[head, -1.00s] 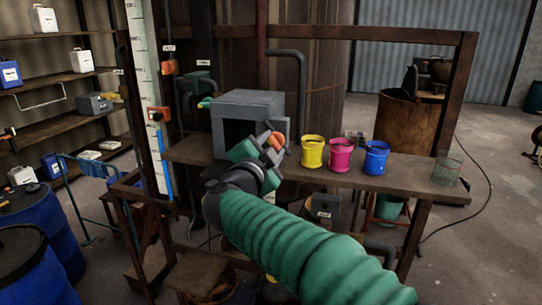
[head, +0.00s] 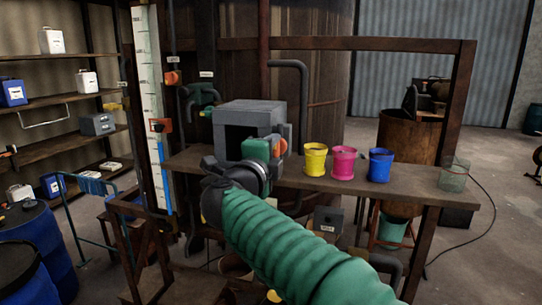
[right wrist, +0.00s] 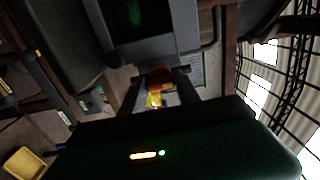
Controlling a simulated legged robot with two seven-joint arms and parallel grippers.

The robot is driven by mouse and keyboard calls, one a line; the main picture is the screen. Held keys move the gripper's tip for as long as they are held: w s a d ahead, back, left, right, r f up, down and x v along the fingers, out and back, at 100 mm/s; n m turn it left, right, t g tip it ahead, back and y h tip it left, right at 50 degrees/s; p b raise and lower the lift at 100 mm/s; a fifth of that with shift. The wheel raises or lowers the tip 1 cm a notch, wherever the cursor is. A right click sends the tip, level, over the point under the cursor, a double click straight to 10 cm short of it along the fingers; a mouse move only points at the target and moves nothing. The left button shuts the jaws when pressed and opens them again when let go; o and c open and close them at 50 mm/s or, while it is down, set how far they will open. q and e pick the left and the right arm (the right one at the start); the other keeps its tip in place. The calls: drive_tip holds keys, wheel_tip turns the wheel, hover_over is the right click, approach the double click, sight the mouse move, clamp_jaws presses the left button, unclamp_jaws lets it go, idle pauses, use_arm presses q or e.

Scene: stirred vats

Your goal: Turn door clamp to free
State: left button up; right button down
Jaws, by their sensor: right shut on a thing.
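The grey box (head: 247,108) with a dark open front stands on the bench. The orange door clamp (head: 283,145) is at the right front edge of its opening. My right gripper (head: 277,148) is at that edge, its green body in front of the lower right of the opening. In the right wrist view the fingers (right wrist: 158,82) are on either side of a red-orange knob (right wrist: 159,76), with a yellow part below it. The gripper is shut on the clamp, which is partly hidden behind it. My left gripper is not in view.
Yellow (head: 315,160), pink (head: 343,162) and blue (head: 380,165) pots stand on the bench (head: 425,184) to the right, with a clear glass container (head: 454,174) at its end. A grey pipe (head: 303,90) rises just right of the box.

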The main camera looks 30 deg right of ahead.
drive_tip(key=shift+f, duration=0.45)
drive_tip(key=c, duration=1.3)
unclamp_jaws()
drive_tip(key=o, duration=0.4)
drive_tip(key=shift+s+r, duration=0.25)
drive_tip(key=shift+r, duration=0.05)
drive_tip(key=b+v, duration=0.4)
drive_tip(key=v, duration=1.2)
drive_tip(key=shift+s+a+b, duration=0.1)
drive_tip(key=shift+a+b, duration=0.25)
drive_tip(key=shift+a, duration=0.1)
drive_tip(key=shift+d, duration=0.15)
